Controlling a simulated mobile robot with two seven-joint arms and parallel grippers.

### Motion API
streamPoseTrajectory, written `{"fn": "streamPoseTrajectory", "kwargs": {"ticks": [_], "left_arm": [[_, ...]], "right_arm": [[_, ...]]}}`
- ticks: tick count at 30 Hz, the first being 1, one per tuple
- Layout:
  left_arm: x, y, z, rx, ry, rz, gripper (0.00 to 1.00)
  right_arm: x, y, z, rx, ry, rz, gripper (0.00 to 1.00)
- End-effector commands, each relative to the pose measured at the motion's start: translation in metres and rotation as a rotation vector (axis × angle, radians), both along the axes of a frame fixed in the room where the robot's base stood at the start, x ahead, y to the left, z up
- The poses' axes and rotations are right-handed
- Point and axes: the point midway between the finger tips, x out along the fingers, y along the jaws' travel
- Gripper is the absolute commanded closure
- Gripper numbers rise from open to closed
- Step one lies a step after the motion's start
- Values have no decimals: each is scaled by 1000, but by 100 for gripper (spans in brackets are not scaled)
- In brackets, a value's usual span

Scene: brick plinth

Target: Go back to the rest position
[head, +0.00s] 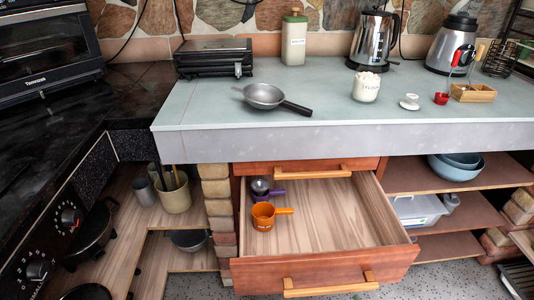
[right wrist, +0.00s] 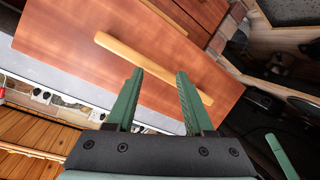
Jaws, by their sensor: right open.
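My right gripper (right wrist: 158,73) is open and empty in the right wrist view, its two green fingers spread apart. Beyond the fingertips is a reddish wooden drawer front with a light wooden bar handle (right wrist: 110,43). The right fingertip overlaps the handle in the picture; I cannot tell the gap between them. Neither gripper shows in the head view. A green strip at the lower right of the right wrist view is too partial to identify.
An open drawer (head: 345,215) juts out below the counter (head: 330,110), holding an orange measuring cup (head: 264,215) and other small cups. A pan (head: 264,96) lies on the counter, its handle pointing toward the front edge. Speckled floor (head: 430,275) shows at the bottom right.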

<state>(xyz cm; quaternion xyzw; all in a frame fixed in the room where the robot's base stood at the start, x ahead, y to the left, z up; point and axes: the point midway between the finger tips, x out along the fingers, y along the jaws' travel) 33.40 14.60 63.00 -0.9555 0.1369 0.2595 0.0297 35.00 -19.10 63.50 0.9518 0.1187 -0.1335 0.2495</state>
Motion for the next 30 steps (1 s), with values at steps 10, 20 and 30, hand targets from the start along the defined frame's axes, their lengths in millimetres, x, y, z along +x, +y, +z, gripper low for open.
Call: {"fn": "streamPoseTrajectory", "kwargs": {"ticks": [10, 20, 30], "left_arm": [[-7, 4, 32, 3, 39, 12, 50], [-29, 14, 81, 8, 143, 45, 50], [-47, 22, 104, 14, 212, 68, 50]], "right_arm": [[-23, 42, 28, 403, 342, -108, 48], [-45, 31, 77, 394, 435, -163, 48], [-63, 23, 100, 389, 498, -200, 48]]}}
